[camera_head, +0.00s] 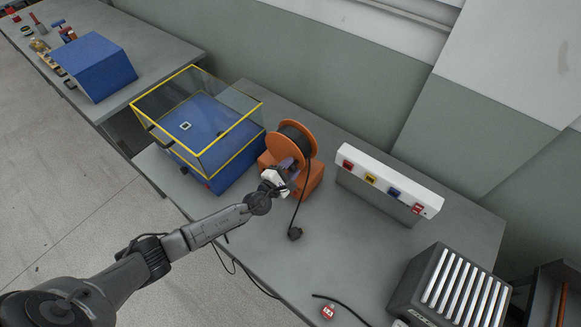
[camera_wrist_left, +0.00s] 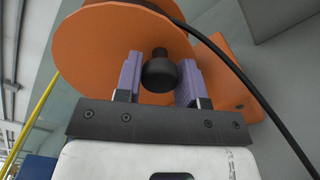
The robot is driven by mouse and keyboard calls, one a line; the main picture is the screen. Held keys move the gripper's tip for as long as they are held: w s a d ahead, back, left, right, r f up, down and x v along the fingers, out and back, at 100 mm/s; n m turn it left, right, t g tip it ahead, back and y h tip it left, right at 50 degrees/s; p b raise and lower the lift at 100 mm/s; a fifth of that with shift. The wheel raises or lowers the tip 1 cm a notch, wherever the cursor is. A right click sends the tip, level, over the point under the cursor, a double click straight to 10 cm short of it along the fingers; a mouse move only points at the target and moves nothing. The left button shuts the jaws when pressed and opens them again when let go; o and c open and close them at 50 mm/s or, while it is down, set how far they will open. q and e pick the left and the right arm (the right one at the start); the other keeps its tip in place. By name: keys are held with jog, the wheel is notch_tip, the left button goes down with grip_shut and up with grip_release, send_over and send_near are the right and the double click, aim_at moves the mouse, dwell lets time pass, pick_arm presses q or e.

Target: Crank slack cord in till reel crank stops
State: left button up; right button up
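An orange cord reel (camera_head: 304,131) with black cord on it stands on an orange base (camera_head: 313,180) on the grey bench. Black cord (camera_head: 302,195) runs from the reel down to a black plug (camera_head: 295,234) on the bench. My left gripper (camera_head: 283,173) is at the near face of the reel. The orange reel disc (camera_wrist_left: 95,50) is just behind. The rest of the crank is hidden. My right gripper is not in view.
A blue box with a clear yellow-edged guard (camera_head: 205,145) stands left of the reel. A white panel with coloured switches (camera_head: 388,180) stands to the right. A slatted grey unit (camera_head: 455,290) is at the front right. A small red item (camera_head: 328,311) lies near the bench's front edge.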

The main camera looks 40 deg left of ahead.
pick_arm(q)
jog(key=o, duration=0.4)
jog(key=shift+s, duration=0.1)
jog(key=shift+s, duration=0.3)
jog(key=s, duration=1.3)
jog(key=shift+a+p, duration=0.3)
jog(key=shift+a, duration=0.1)
